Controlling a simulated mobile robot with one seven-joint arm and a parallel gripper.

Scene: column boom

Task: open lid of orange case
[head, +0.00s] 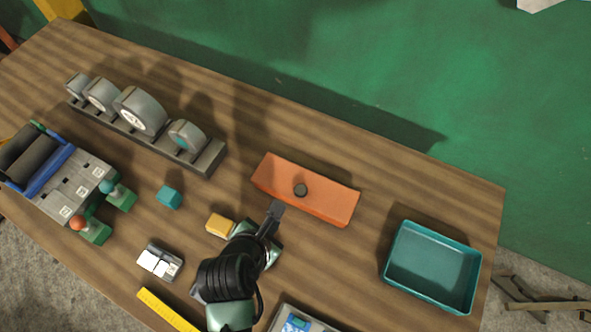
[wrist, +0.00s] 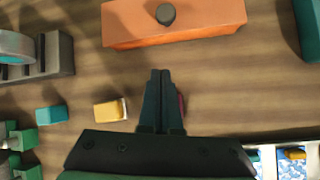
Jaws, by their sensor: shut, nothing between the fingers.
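The orange case (head: 328,201) lies on the wooden table right of the middle, its long side slanting down to the right. Its lid looks closed, with a dark round knob (head: 300,190) on top. In the wrist view the case (wrist: 200,25) is at the top and the knob (wrist: 166,14) near the upper edge. My gripper (head: 275,208) is above the table in front of the case's near side. In the wrist view the fingers (wrist: 161,75) are together and empty, pointing toward the case and apart from the knob in the picture.
A teal tray (head: 391,269) stands at the right. A rack with several wheels (head: 139,110) is at the back left. A teal block (head: 169,197), a yellow block (head: 220,225) and a grey box with white pieces (head: 160,262) lie left of my arm. Bare table lies between case and tray.

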